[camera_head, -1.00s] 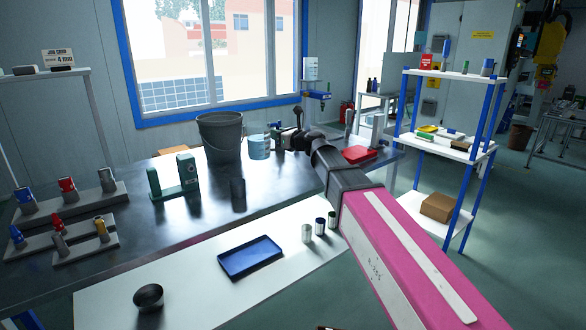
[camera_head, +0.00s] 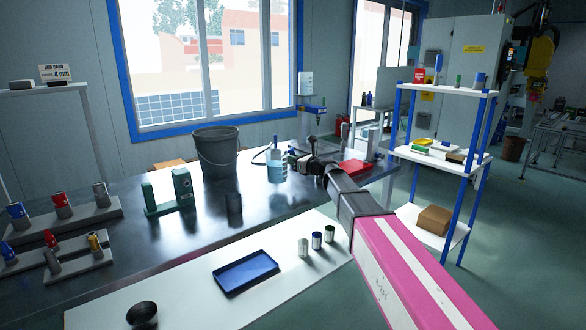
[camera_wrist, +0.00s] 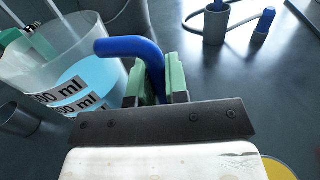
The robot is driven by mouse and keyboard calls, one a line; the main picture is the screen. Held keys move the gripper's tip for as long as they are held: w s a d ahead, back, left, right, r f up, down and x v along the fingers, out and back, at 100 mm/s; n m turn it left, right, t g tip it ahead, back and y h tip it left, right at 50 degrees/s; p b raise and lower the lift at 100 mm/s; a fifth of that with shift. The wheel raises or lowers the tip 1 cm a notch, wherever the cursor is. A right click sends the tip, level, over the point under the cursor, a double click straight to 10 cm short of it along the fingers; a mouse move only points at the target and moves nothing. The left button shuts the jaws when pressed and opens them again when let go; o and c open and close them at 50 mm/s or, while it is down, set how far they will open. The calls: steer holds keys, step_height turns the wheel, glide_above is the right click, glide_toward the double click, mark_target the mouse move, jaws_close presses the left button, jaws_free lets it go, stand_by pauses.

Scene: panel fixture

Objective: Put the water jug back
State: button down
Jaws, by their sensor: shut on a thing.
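The water jug (camera_head: 276,170) is translucent with light blue water, beside the dark bucket on the metal bench in the head view. In the wrist view the jug (camera_wrist: 80,75) is at the left, with black-on-white "ml" labels and water inside. Its blue curved handle (camera_wrist: 130,47) runs between the green finger pads. My gripper (camera_wrist: 160,80) is shut on this handle. In the head view my gripper (camera_head: 298,158) is small and dark just right of the jug. I cannot tell whether the jug's base touches the bench.
The bucket (camera_head: 216,155) stands left of the jug. A green stand (camera_head: 183,186) and dark cup (camera_head: 234,208) are nearer left. A red tray (camera_head: 355,167) lies right. A blue tray (camera_head: 245,272) and small cylinders lie in front. In the wrist view a grey holder (camera_wrist: 215,25) has a hose.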

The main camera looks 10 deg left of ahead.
steer(key=shift+f, duration=1.55)
steer(key=shift+f, duration=0.15)
steer(key=c, duration=1.1)
jaws_free()
steer(key=shift+s+d, duration=0.2)
steer(key=shift+d, duration=0.05)
steer(key=v, duration=1.1)
steer(key=shift+s+d, duration=0.1)
steer(key=shift+d, duration=0.15)
